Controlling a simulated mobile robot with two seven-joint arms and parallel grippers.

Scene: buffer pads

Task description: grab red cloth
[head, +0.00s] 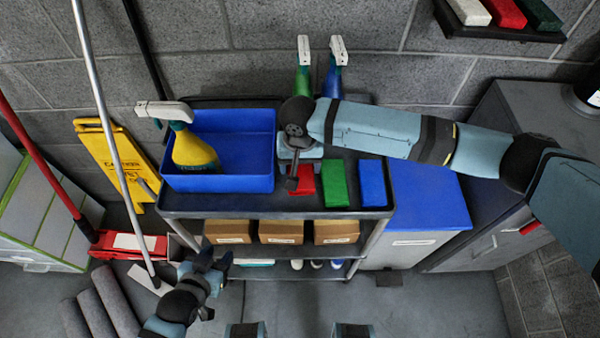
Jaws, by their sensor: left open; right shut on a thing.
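The red cloth (305,180) lies folded on the cart's top shelf, just right of the blue bin, with a green cloth (335,184) and a blue cloth (371,183) to its right. My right gripper (291,183) points down at the left edge of the red cloth and is shut on it. The wrist hides part of the cloth and the fingertips are small; I cannot tell whether the cloth is lifted. My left gripper (216,262) is open and empty, low in front of the cart's left side.
The blue bin (220,184) holds a yellow spray bottle (193,150). Green (303,80) and blue (333,82) spray bottles stand behind my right wrist. Cardboard boxes (281,231) fill the shelf below.

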